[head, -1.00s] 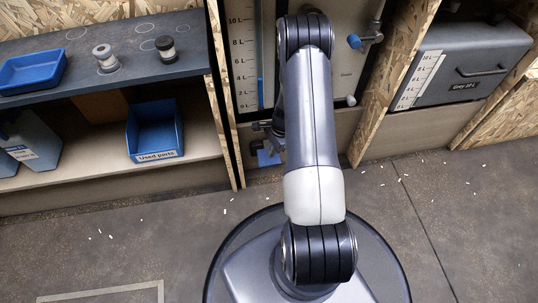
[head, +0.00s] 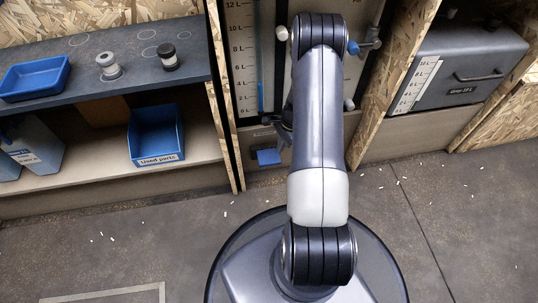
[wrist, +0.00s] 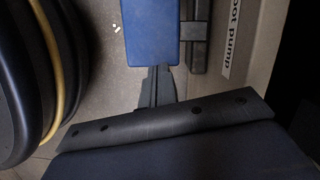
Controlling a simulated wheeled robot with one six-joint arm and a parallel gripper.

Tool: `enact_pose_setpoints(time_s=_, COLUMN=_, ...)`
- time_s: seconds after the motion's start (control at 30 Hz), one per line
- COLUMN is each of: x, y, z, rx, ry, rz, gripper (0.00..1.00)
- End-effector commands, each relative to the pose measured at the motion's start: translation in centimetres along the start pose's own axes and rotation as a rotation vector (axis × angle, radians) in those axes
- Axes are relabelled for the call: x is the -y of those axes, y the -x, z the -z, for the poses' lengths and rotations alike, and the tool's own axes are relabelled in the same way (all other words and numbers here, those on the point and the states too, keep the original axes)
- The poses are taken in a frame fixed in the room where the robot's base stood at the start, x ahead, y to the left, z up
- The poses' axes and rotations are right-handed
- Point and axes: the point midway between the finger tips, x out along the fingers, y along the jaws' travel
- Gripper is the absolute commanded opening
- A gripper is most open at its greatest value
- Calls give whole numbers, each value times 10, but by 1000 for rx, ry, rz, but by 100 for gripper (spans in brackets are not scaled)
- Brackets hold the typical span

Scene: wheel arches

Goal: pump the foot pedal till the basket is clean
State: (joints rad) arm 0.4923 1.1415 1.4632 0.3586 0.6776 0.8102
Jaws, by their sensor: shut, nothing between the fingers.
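The blue foot pedal (head: 268,156) sits low at the front of the tall gauge cabinet; in the wrist view its flat blue face (wrist: 150,30) fills the top middle. My gripper (wrist: 160,72) is shut and empty, its tips at the near edge of the pedal in the picture; I cannot tell whether they touch it. In the head view my gripper is mostly hidden behind my arm. A "foot pump" label (wrist: 233,30) is right of the pedal. The cabinet's litre scale (head: 240,60) has a blue column (head: 260,97) in its lower part. I see no basket; my arm covers the cabinet's middle.
A wooden upright (head: 385,80) divides the cabinet from a grey 10 L tank (head: 465,68) at right. The floor in front is open, with small white scraps.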

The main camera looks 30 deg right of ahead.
Motion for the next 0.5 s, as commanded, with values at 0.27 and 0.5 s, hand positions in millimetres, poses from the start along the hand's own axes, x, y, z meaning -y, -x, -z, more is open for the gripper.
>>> enact_pose_setpoints(time_s=0.27, x=-1, y=49, z=-2, rx=2, ry=-1, rz=-2, gripper=0)
enact_pose_setpoints(time_s=0.5, x=-1, y=53, z=-1, rx=3, ry=0, rz=-4, gripper=0)
